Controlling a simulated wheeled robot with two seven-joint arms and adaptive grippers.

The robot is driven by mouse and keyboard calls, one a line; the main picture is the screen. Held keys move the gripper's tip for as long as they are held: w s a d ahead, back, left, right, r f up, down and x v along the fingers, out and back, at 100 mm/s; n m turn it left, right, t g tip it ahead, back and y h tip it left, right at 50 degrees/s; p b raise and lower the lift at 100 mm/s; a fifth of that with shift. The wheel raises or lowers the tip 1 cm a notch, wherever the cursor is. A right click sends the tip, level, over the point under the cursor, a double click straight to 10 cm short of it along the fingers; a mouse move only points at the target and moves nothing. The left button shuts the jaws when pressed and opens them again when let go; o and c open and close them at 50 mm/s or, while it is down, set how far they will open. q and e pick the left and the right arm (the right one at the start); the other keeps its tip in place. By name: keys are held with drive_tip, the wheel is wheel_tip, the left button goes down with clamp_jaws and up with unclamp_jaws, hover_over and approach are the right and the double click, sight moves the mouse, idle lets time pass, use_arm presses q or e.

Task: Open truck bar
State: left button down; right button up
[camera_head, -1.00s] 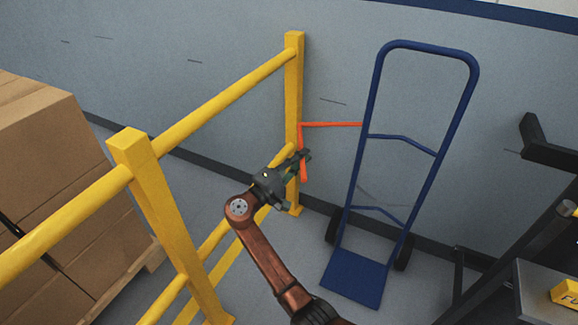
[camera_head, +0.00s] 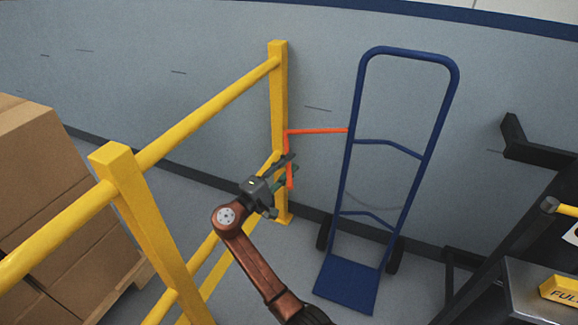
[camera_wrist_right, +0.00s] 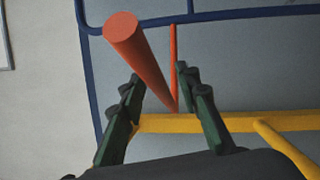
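The orange truck bar (camera_head: 318,131) runs level from the yellow post to the blue hand truck (camera_head: 352,95), with a short handle (camera_head: 290,182) hanging down at its post end. My right gripper (camera_head: 290,170) is at this handle, fingers apart. In the right wrist view the orange handle (camera_wrist_right: 135,52) points toward the camera and passes between the two dark green fingers (camera_wrist_right: 158,84). They look open around it, with a visible gap on the right side; contact cannot be told. The thin level bar (camera_wrist_right: 173,60) shows behind. My left gripper is not in view.
A yellow railing (camera_head: 205,112) stands left of my right arm, its far post (camera_head: 279,90) close behind the gripper. Stacked cartons (camera_head: 50,200) are at the left. A dark rack (camera_head: 480,245) stands at the right. Grey wall is behind; some floor is clear.

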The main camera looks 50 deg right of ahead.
drive_tip(key=a+f, duration=0.1)
drive_tip(key=a, duration=1.1)
drive_tip(key=shift+f, duration=0.4)
